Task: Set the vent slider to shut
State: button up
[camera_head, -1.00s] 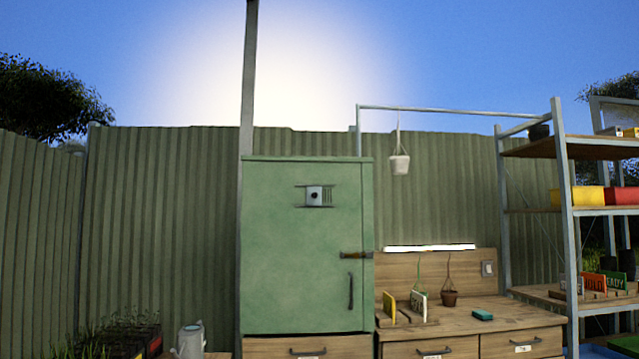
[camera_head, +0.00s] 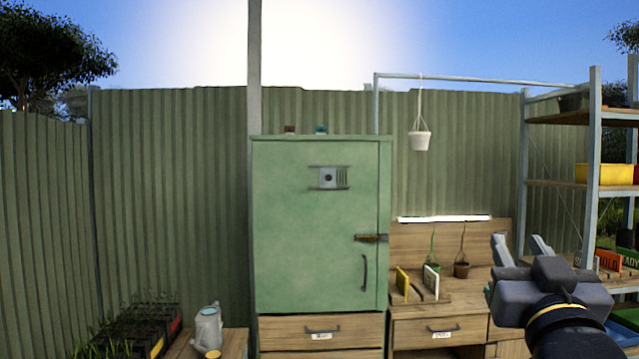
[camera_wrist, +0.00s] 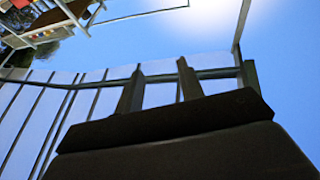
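The vent slider (camera_head: 326,177) is a small pale plate with a dark round knob. It sits between two horizontal rails high on the door of the green cabinet (camera_head: 310,235). It stands toward the left of the rails, and dark vent slats (camera_head: 343,178) show uncovered to its right. My gripper (camera_head: 520,247) is at the lower right of the head view, well right of and below the slider. Its two fingers stand apart with nothing between them. The wrist view shows the fingers (camera_wrist: 159,85) pointing up at fence and sky; the slider is not in that view.
A latch (camera_head: 371,238) and a handle (camera_head: 364,272) stick out on the cabinet door's right side. A white pot (camera_head: 419,141) hangs from a rail to the right. A shelf rack (camera_head: 592,170) stands at the far right. The space before the door looks clear.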

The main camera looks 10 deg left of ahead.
aim_at(327, 176)
jog(key=i+j+u, duration=0.2)
jog(key=i, duration=0.6)
jog(key=i+j+u, duration=0.15)
jog(key=i+j, duration=0.15)
jog(key=i, duration=0.55)
jog(key=i+j+u, duration=0.2)
jog(key=i, duration=0.6)
jog(key=l, duration=0.15)
